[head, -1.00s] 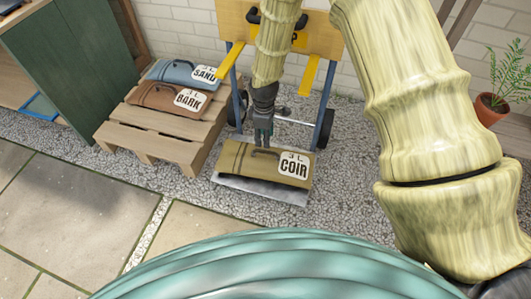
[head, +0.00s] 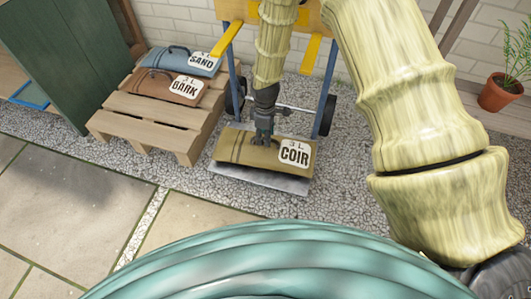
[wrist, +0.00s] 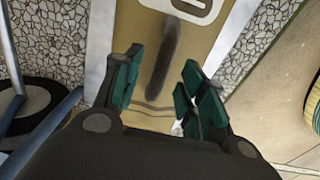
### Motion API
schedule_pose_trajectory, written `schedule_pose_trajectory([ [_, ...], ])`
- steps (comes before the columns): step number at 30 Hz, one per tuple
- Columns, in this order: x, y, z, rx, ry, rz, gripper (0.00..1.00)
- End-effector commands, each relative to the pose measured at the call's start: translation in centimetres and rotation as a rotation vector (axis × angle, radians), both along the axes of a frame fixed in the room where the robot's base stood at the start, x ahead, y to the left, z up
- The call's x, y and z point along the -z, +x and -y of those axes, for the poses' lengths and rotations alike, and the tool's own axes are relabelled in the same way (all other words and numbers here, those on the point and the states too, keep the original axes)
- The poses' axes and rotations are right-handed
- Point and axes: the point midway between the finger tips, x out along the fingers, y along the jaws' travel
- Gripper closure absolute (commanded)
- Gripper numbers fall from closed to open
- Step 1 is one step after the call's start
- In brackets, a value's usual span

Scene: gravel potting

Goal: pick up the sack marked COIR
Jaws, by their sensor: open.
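The sack marked COIR (head: 235,150) is olive-brown with a white label and a dark carry handle. It lies flat on the grey metal toe plate (head: 262,181) of a hand truck. My gripper (head: 262,138) is over the middle of the sack, at its handle. In the wrist view my gripper (wrist: 158,92) is open, with its fingers apart on either side of the lower end of the dark handle (wrist: 163,55). Part of the label shows at the top of that view. I cannot tell whether the fingers touch the sack.
The hand truck's blue frame (head: 326,88) stands behind the sack. A wooden pallet (head: 150,109) at the left bears a blue SAND sack (head: 172,58) and a brown BARK sack (head: 160,86). A potted plant (head: 498,95) stands at the right. Paving in front is clear.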

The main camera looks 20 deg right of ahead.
Motion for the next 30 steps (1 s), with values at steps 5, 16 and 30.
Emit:
schedule_pose_trajectory([
  [5, 2.3, 0.0, 0.0, -0.001, -0.001, 0.000, 0.59],
  [16, 2.7, 0.0, 0.0, -0.001, 0.000, 0.000, 0.63],
  [30, 2.7, 0.0, 0.0, -0.001, 0.000, 0.000, 1.00],
])
